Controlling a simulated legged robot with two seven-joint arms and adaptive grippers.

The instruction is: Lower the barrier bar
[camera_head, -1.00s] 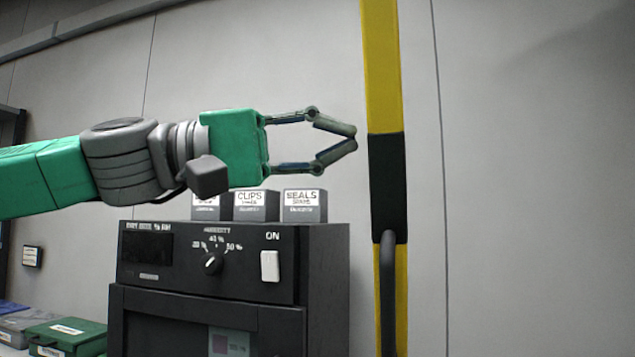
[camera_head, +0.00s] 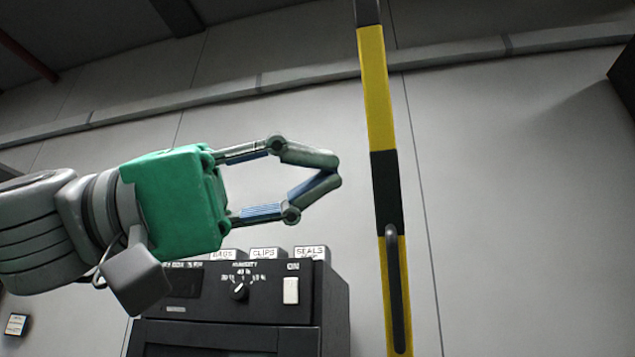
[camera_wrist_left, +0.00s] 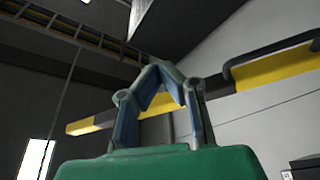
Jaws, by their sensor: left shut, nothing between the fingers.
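The barrier bar (camera_head: 376,95) is yellow and black and stands nearly upright right of centre in the head view, with its top out of frame. A dark handle (camera_head: 394,290) is fixed along its lower part. My left gripper (camera_head: 338,172) is shut and empty, left of the bar at the height of a black band, apart from it in the picture. In the left wrist view the gripper (camera_wrist_left: 160,72) shows shut, with the bar (camera_wrist_left: 270,72) crossing behind it and the handle (camera_wrist_left: 270,48) at the upper right. My right gripper is not in view.
A dark cabinet (camera_head: 235,338) with a humidity knob (camera_head: 239,291) and a white ON switch (camera_head: 291,291) stands below my left gripper. Labelled boxes for bags, clips and seals (camera_head: 265,253) sit on top. Bare wall (camera_head: 510,200) lies right of the bar.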

